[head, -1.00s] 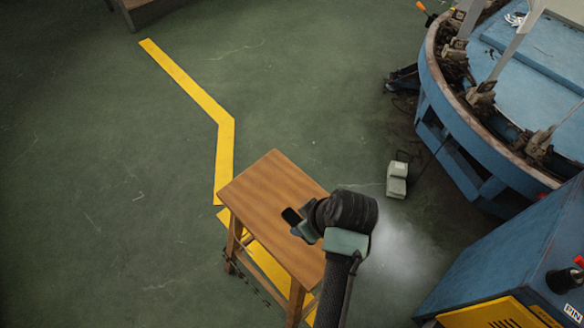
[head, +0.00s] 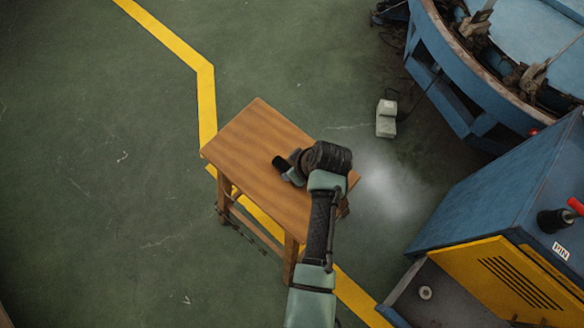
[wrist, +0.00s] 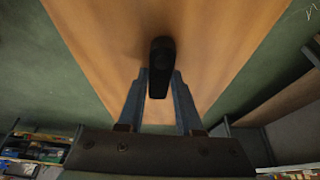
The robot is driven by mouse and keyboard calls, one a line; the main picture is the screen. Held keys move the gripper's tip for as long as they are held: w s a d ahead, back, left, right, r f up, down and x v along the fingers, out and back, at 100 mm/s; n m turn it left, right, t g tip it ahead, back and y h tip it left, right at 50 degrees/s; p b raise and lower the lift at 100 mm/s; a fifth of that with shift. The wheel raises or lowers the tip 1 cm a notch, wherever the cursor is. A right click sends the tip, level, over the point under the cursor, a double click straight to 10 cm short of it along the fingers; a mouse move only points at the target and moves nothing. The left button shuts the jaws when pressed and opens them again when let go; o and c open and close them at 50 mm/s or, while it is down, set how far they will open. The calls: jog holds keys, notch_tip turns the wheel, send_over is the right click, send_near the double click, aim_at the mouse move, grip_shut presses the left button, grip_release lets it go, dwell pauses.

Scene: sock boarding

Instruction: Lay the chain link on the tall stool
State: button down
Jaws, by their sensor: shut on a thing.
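The tall stool (head: 250,133) is a wooden stool with a flat brown top and legs, at the middle of the head view. Its top (wrist: 226,30) also fills the middle of the wrist view. My gripper (head: 284,166) is over the stool top. The chain link (wrist: 161,62) is a dark, elongated piece between my two fingers (wrist: 160,88) in the wrist view. My gripper is shut on it, and its far end reaches past the fingertips. In the head view the chain link (head: 279,162) shows as a small dark shape. I cannot tell whether it touches the stool top.
A blue cabinet with a yellow panel (head: 495,281) stands at the lower right. A round blue machine (head: 450,75) is at the upper right, with a small pale box (head: 386,120) on the floor near it. Green floor (head: 95,190) is clear at left.

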jog(key=shift+w, duration=0.1)
jog(key=shift+f, duration=0.15)
jog(key=c, duration=0.6)
grip_release()
